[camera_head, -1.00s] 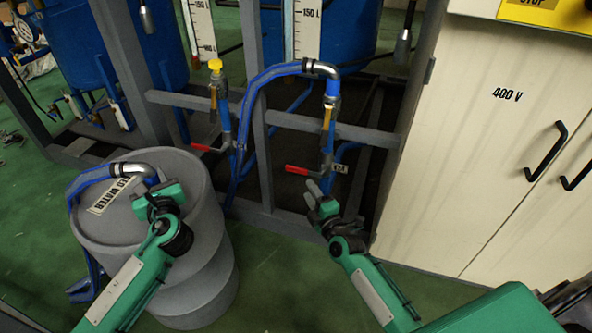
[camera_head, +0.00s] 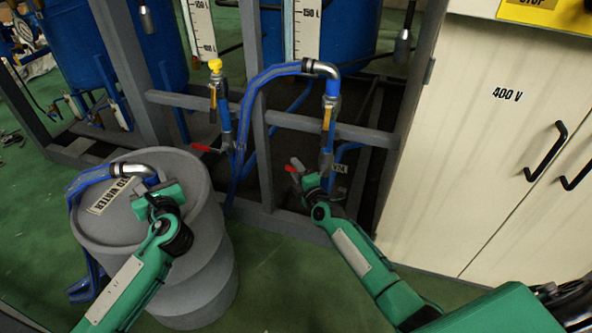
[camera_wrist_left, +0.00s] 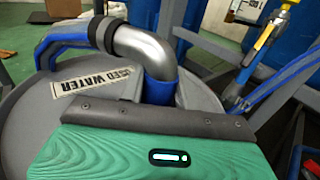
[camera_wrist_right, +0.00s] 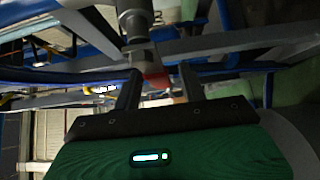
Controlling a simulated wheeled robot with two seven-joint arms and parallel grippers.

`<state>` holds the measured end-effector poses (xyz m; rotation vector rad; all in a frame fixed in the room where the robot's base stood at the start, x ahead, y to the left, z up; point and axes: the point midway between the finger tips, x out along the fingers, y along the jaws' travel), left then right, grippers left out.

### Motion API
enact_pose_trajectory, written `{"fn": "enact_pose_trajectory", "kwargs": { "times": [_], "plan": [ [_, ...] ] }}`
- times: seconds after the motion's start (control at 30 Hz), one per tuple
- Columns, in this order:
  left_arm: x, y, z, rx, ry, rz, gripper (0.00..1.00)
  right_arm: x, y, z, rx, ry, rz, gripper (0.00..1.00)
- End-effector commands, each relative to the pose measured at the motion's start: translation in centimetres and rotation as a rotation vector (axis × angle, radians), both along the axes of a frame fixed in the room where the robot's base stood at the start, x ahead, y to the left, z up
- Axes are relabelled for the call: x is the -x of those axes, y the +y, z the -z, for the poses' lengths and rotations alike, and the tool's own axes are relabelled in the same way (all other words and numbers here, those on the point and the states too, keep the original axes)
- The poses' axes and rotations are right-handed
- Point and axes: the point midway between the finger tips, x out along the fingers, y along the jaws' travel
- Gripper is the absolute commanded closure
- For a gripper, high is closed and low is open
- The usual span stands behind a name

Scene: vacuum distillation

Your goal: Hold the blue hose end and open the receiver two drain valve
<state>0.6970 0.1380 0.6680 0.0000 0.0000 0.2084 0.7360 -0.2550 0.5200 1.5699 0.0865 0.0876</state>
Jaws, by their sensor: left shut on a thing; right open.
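The blue hose end (camera_head: 145,172) has a metal elbow and sits at the top of the grey drum (camera_head: 190,235). It also shows in the left wrist view (camera_wrist_left: 160,92). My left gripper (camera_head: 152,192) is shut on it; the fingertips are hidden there. The right-hand drain valve has a red handle (camera_head: 291,169) low on a vertical blue pipe. My right gripper (camera_head: 309,174) is open at this handle. In the right wrist view, the red handle (camera_wrist_right: 157,82) lies between its two fingers (camera_wrist_right: 160,90); I cannot tell whether they touch it.
A second valve with a red handle (camera_head: 204,148) stands to the left, under a yellow cap (camera_head: 215,64). Grey frame bars (camera_head: 330,127) run around both pipes. A blue hose (camera_head: 258,82) arches over the bar. A cream cabinet (camera_head: 480,150) closes off the right side.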

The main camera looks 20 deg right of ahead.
Motion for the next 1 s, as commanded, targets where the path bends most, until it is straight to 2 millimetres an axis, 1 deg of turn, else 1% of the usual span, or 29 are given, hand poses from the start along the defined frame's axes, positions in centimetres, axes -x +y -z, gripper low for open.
{"fn": "enact_pose_trajectory", "kwargs": {
  "times": [0.13,0.4,0.43,0.63,1.0],
  "plan": [
    [0.01,-0.01,0.05,0.0,0.001,0.0,1.0,-0.66,0.08,0.01,0.002,0.001,0.0,0.58],
    [0.01,-0.02,0.05,0.0,0.001,0.0,1.0,-0.75,0.07,0.03,0.001,0.001,0.0,0.58],
    [0.01,-0.02,0.04,0.0,0.001,0.0,1.0,-0.74,0.06,0.03,0.001,0.001,0.0,0.6],
    [0.0,-0.01,0.04,0.0,0.001,0.0,1.0,-0.73,0.06,0.03,0.001,0.001,0.0,0.99],
    [0.0,0.0,0.04,0.0,0.001,0.0,1.0,-0.75,0.08,0.06,0.012,0.008,0.0,1.0]
  ]
}}
